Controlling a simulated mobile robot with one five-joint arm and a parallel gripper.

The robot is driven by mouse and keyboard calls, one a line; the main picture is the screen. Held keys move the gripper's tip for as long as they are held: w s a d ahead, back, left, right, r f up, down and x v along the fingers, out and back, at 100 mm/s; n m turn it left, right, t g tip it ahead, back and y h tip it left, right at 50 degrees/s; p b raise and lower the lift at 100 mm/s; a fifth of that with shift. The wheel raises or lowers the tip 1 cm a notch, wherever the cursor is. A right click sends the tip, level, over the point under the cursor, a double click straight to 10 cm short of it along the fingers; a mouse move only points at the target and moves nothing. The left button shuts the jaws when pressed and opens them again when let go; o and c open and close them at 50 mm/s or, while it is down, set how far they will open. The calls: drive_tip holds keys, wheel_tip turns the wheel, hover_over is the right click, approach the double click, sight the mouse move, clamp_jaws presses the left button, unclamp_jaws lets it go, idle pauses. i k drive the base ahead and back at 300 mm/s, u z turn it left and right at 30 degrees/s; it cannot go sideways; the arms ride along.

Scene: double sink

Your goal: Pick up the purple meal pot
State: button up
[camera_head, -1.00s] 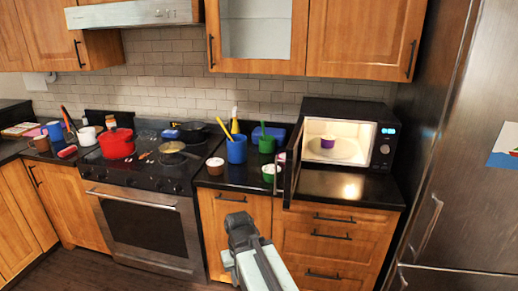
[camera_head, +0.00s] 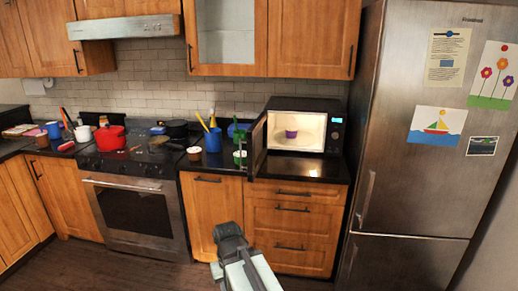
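The purple meal pot (camera_head: 291,134) is a small purple cup inside the lit microwave (camera_head: 306,106) on the counter. It stands upright, apart from my gripper. The microwave door (camera_head: 257,143) is open, swung out to the left of the cavity. My gripper (camera_head: 229,232) is low in front of the lower cabinets, below and left of the microwave. It is seen from behind, and its fingers cannot be made out.
A steel fridge (camera_head: 400,150) stands right of the microwave. A blue cup (camera_head: 212,141), a brown pot (camera_head: 194,153) and green containers stand left of the door. A red pot (camera_head: 110,138) is on the stove.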

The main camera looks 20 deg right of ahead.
sight(290, 134)
drive_tip(key=u, duration=1.1)
drive_tip(key=i, duration=2.3)
drive_tip(key=z, duration=1.55)
